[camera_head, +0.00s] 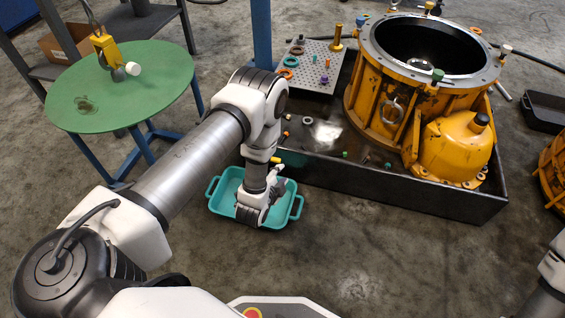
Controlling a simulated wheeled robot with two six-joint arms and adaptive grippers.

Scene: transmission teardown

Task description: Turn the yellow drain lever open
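A small yellow piece (275,160), which looks like the drain lever, shows at the left front corner of the black drip pan (400,190). My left gripper (280,174) is right beside it, above the teal tray (298,207). The gripper is small and partly hidden by my own wrist. I cannot tell whether its fingers touch the lever or are open or shut. Only a bit of my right arm shows at the lower right edge; its gripper is out of view.
A large yellow transmission housing (385,105) stands in the pan. A perforated plate (312,72) with rings and small parts is behind. A green round table (110,105) with a yellow hoist hook (107,50) is at left. The floor in front is clear.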

